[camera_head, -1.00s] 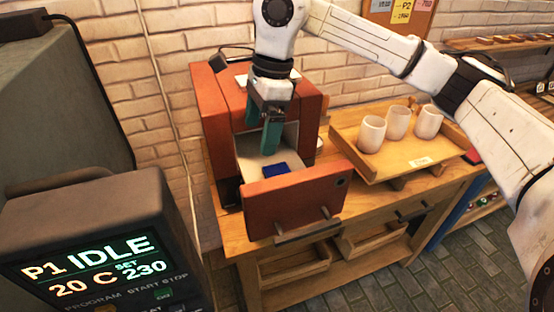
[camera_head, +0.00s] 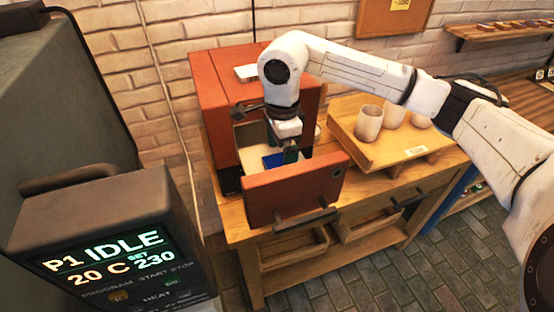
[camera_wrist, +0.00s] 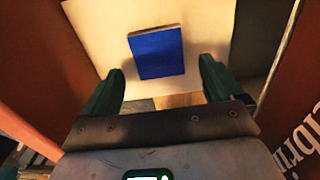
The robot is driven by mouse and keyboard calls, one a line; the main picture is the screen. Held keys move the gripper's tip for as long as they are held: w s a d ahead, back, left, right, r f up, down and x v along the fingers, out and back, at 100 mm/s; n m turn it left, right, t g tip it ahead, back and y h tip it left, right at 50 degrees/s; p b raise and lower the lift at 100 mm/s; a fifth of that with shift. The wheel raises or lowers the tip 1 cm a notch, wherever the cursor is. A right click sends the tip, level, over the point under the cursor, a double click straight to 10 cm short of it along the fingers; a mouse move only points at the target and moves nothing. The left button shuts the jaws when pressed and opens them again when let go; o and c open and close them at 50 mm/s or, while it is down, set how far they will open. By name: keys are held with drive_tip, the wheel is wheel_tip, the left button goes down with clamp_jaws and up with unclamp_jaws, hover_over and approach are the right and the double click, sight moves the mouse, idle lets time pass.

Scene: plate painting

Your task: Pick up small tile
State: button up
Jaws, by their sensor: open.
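The small tile is a flat blue rectangle (camera_wrist: 157,52) lying on a pale board (camera_wrist: 208,25) inside the red-brown cabinet. In the head view the tile (camera_head: 273,160) shows partly, beside my fingers. My gripper (camera_wrist: 160,85) is open, with one green finger to each side of the tile's line and the tile between and just beyond the tips in the wrist view. In the head view my gripper (camera_head: 283,145) is down inside the cabinet opening. I cannot tell whether a finger touches the tile.
The cabinet's red-brown front panel (camera_head: 295,190) with a dark handle stands close in front of my gripper, and cabinet walls are on both sides. A wooden tray (camera_head: 385,158) with white cups (camera_head: 369,122) stands to the right. A grey machine with a lit display (camera_head: 110,250) is at left.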

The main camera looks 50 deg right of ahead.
drive_tip(key=shift+f, duration=1)
drive_tip(key=shift+r, duration=0.1)
drive_tip(key=c, duration=1.3)
